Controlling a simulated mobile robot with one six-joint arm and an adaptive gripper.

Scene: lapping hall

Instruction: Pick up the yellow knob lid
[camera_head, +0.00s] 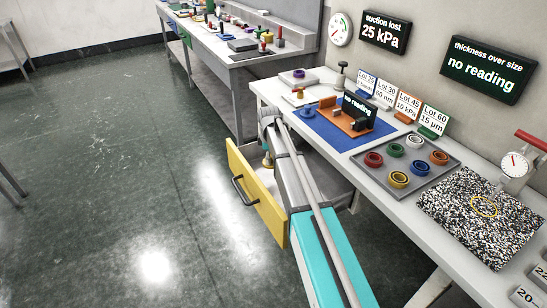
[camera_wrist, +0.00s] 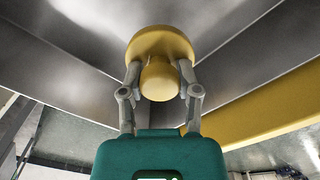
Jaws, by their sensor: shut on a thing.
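The yellow knob lid (camera_wrist: 160,43) is a round disc with a thick knob, seen near the top middle of the wrist view. My gripper (camera_wrist: 160,80) is shut on its knob, one finger on each side. In the head view my gripper (camera_head: 268,151) reaches down into the open drawer with the yellow front (camera_head: 257,195). Only a small yellow part of the lid (camera_head: 267,162) shows there, the rest hidden by my arm and the drawer front. I cannot tell whether the lid touches the drawer floor.
The bench above the drawer carries a grey tray (camera_head: 446,168) of coloured rings, a blue mat (camera_head: 318,134) with an orange stand, and a speckled plate (camera_head: 463,235). Another bench (camera_head: 225,55) stands behind. The floor at left is clear.

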